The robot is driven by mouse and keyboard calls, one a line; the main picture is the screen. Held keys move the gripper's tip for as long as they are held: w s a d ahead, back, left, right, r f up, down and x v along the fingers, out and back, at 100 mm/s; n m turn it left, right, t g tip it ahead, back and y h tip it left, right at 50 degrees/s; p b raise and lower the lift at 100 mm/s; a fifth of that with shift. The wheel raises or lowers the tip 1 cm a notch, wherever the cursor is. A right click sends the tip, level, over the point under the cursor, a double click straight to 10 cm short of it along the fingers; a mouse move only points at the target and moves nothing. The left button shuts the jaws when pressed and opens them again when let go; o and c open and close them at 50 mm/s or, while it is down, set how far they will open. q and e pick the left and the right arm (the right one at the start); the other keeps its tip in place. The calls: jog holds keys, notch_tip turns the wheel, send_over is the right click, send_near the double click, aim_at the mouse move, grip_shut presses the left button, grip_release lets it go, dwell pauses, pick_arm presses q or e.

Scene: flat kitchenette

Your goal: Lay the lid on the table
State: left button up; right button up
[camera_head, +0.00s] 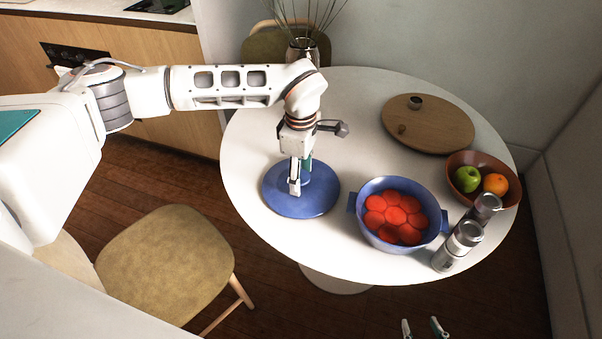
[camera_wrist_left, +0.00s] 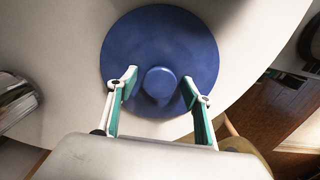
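The blue round lid (camera_head: 322,200) lies flat on the white table (camera_head: 355,95), left of the blue pot (camera_head: 373,238). The pot is uncovered and holds several red round pieces. My left gripper (camera_head: 299,183) points down over the lid's middle. In the left wrist view, the lid (camera_wrist_left: 160,32) has a round knob (camera_wrist_left: 160,82) at its centre. There my left gripper (camera_wrist_left: 158,88) is open, with one finger on each side of the knob and a gap to both. My right gripper (camera_head: 421,328) is open and empty at the bottom edge of the head view, below the table.
A bowl (camera_head: 508,191) with a green apple and an orange stands right of the pot. Two shakers (camera_head: 458,246) stand by the table's right front edge. A round wooden board (camera_head: 440,125) lies at the back. A chair (camera_head: 165,262) stands at the front left.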

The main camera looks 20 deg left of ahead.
aim_at(301, 176)
pick_arm(q)
notch_tip(301, 176, up, 12)
jog(key=shift+r+p, duration=0.15)
jog(key=shift+p, duration=0.3)
dwell(0.5)
